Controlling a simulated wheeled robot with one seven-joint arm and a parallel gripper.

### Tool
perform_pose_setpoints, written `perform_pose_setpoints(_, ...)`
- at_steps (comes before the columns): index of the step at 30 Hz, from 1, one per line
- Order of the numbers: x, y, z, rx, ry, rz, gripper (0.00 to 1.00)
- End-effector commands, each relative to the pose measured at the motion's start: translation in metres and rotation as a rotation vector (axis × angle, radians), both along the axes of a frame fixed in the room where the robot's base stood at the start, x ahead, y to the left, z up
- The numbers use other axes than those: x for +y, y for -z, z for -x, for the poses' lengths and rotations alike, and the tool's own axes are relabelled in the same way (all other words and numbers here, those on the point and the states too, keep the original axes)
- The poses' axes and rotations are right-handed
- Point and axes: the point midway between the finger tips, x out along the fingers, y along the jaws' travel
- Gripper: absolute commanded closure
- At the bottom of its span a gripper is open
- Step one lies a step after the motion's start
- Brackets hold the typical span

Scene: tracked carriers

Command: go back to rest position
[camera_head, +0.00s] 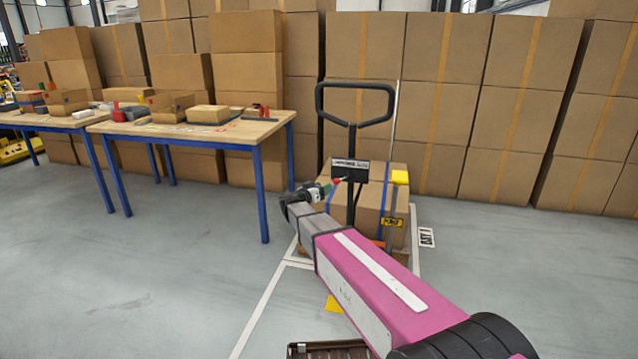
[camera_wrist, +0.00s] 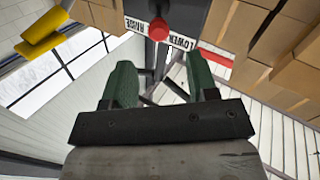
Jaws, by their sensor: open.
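My arm reaches forward in the head view, and my gripper (camera_head: 318,192) is beside the control box (camera_head: 349,170) of a pallet truck with a black loop handle (camera_head: 355,88). In the wrist view my gripper (camera_wrist: 161,85) has two green fingers standing wide apart with nothing between them. Beyond the fingertips is a red knob (camera_wrist: 158,29) on the box's label plate, which reads "LOWER" and "RAISE". Whether a fingertip touches the box cannot be told.
A carton (camera_head: 372,190) stands behind the handle column. Two wooden tables with blue legs, the nearer (camera_head: 185,130) holding boxes and tools, stand left. Stacked cartons (camera_head: 440,90) form a wall behind. Grey floor (camera_head: 190,270) is clear at the front left.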

Motion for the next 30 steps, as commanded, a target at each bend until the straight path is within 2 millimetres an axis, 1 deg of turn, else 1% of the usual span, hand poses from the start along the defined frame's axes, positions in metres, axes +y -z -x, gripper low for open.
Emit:
perform_pose_setpoints(5, -0.003, -0.005, -0.002, -0.049, -0.129, -0.008, 0.47)
perform_pose_setpoints(11, 0.003, -0.007, -0.003, -0.090, -0.423, -0.053, 0.47)
perform_pose_setpoints(14, 0.009, -0.002, 0.003, -0.067, -0.585, -0.094, 0.47)
perform_pose_setpoints(17, 0.015, 0.010, 0.014, -0.006, -0.733, -0.149, 0.47)
perform_pose_setpoints(20, 0.019, 0.027, 0.032, 0.090, -0.858, -0.215, 0.47)
perform_pose_setpoints(23, 0.020, 0.048, 0.055, 0.215, -0.952, -0.292, 0.47)
perform_pose_setpoints(26, 0.016, 0.071, 0.084, 0.367, -1.008, -0.376, 0.47)
perform_pose_setpoints(29, 0.006, 0.095, 0.118, 0.536, -1.022, -0.465, 0.47)
perform_pose_setpoints(30, 0.001, 0.104, 0.134, 0.609, -1.014, -0.498, 0.47)
